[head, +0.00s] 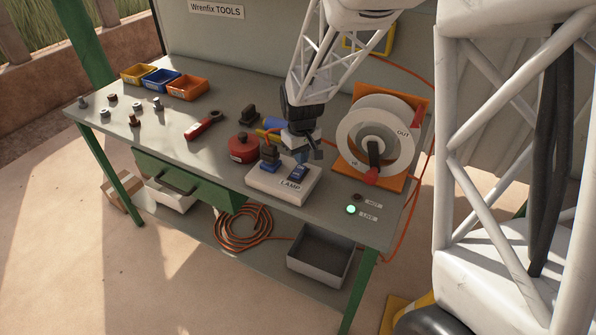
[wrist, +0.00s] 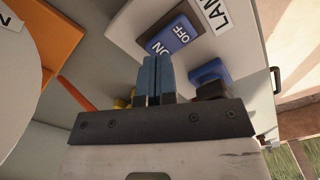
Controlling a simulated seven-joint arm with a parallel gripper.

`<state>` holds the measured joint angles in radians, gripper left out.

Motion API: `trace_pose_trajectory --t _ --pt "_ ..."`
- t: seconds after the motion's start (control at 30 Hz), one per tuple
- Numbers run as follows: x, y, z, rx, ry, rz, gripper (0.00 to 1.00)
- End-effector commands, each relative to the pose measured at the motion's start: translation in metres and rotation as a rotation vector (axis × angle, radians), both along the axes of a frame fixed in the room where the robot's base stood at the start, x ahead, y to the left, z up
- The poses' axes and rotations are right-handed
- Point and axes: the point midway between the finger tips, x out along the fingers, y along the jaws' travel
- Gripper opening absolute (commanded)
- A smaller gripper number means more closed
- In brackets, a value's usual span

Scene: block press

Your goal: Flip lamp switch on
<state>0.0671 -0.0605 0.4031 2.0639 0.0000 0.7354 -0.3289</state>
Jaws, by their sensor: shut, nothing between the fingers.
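The lamp switch is a blue rocker (wrist: 172,38) marked ON and OFF. It sits on a pale box (head: 283,188) labelled LAMP, near the bench's front right. In the head view the rocker (head: 299,172) shows just below my gripper (head: 304,156). My gripper is shut and empty, pointing down over the box. In the wrist view its two blue fingertips (wrist: 158,62) are together beside the rocker's ON end. I cannot tell whether they touch it, nor which end of the rocker is pressed in.
A white cable reel (head: 350,140) on an orange stand is right of my gripper. A red round container (head: 243,149) and a blue part with a dark top (head: 269,160) are left. A green LIVE light (head: 351,209) glows near the HOT light (head: 358,197).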

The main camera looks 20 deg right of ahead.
Motion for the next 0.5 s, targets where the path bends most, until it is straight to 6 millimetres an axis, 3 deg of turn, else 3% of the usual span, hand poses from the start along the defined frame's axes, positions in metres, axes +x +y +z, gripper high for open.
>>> trace_pose_trajectory --t 0.5 --pt "0.0001 -0.0001 -0.0055 0.0 0.0 0.0 0.0"
